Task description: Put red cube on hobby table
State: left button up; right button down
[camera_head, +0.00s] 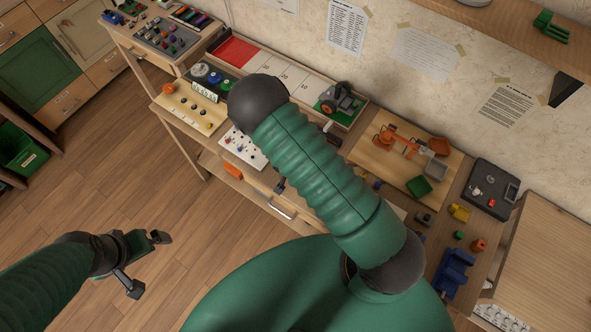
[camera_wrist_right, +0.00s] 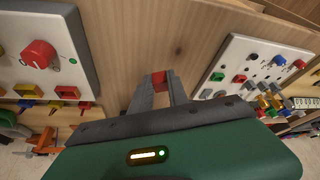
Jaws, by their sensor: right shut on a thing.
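My right gripper (camera_wrist_right: 161,84) is shut on the red cube (camera_wrist_right: 160,77) at its fingertips in the right wrist view. In the head view, my right arm covers the middle of the scene, and I cannot make out the cube there. The long wooden hobby table (camera_head: 463,182) runs along the wall and is partly hidden by this arm. My left gripper (camera_head: 148,264) is open and empty above the wooden floor at the lower left.
A tan board with an orange robot model (camera_head: 395,142), a black box (camera_head: 490,187), a blue holder (camera_head: 453,271) and small coloured parts crowd the table's right side. Panels with knobs (camera_wrist_right: 45,55) and switches (camera_wrist_right: 255,68) flank the right gripper. A shelf (camera_head: 520,25) overhangs the upper right.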

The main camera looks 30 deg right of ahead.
jog(key=f, duration=0.1)
jog(key=s+f, duration=0.1)
jog(key=f, duration=0.1)
jog(key=shift+a, duration=0.1)
jog(key=shift+w+f, duration=0.15)
jog(key=shift+w, duration=0.05)
jog(key=c, duration=1.3)
grip_release()
jog(key=shift+c, duration=0.2)
jog(key=shift+o, duration=0.3)
